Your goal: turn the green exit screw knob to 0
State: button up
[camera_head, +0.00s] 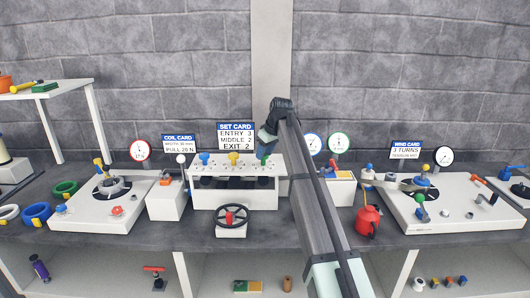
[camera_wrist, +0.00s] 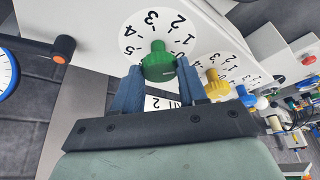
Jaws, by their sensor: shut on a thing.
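The green exit screw knob (camera_wrist: 158,64) stands on a white round dial (camera_wrist: 134,34) with black numbers in the wrist view. My gripper (camera_wrist: 159,80) is shut on this knob, with one blue-grey finger on each side. The dial numbers 1 to 5 can be read in part; the fingers and knob cover the rest. I cannot tell which number the knob points to. In the head view my gripper (camera_head: 266,141) is at the right end of the white feed rack (camera_head: 245,200), and my arm partly hides that end.
The yellow knob (camera_wrist: 216,86) and blue knob (camera_wrist: 246,98) stand in a row beside the green one. The set card (camera_head: 236,135) behind reads entry 3, middle 2, exit 2. A black handwheel (camera_head: 231,217) sits in front. A red oil can (camera_head: 367,220) stands right of my arm.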

jog(key=m, duration=0.2)
jog(key=m+t+h, duration=0.1)
jog(key=m, duration=0.1)
jog(key=shift+s+a+m, duration=0.15)
jog(key=shift+a+m, duration=0.05)
jog(key=shift+m, duration=0.1)
jog(key=shift+a+m+h, duration=0.15)
jog(key=shift+m+h, duration=0.95)
jog(key=shift+m, duration=1.1)
jog(key=o, duration=1)
jog(key=shift+o, duration=0.2)
jog(key=shift+r, duration=0.1)
jog(key=v, duration=1.3)
jog(key=shift+s+r, duration=0.25)
jog(key=shift+s, duration=0.05)
